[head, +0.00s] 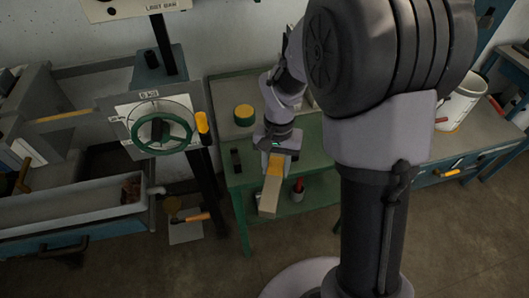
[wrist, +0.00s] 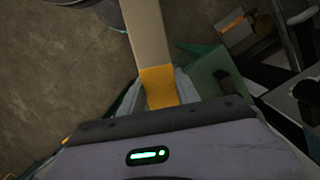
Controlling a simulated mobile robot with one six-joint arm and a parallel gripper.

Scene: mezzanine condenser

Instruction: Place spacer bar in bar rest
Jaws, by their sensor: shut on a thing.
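The spacer bar (head: 269,198) is a beige-grey bar with a yellow-orange band near the held end. My gripper (head: 276,164) is shut on it at that banded end, over the front of the green bench. In the wrist view the bar (wrist: 149,38) runs up and away from between the fingers of my gripper (wrist: 160,87), and its far end leaves the picture. I cannot clearly identify the bar rest. A small dark upright piece (head: 236,160) stands on the bench left of my gripper; I cannot tell whether it is the rest.
The green bench (head: 240,182) also holds a yellow-topped round tin (head: 244,115). A red-handled tool (head: 298,187) shows beside the bar. A green handwheel (head: 161,133) on a stand is to the left. A white bucket (head: 460,100) stands on the right bench.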

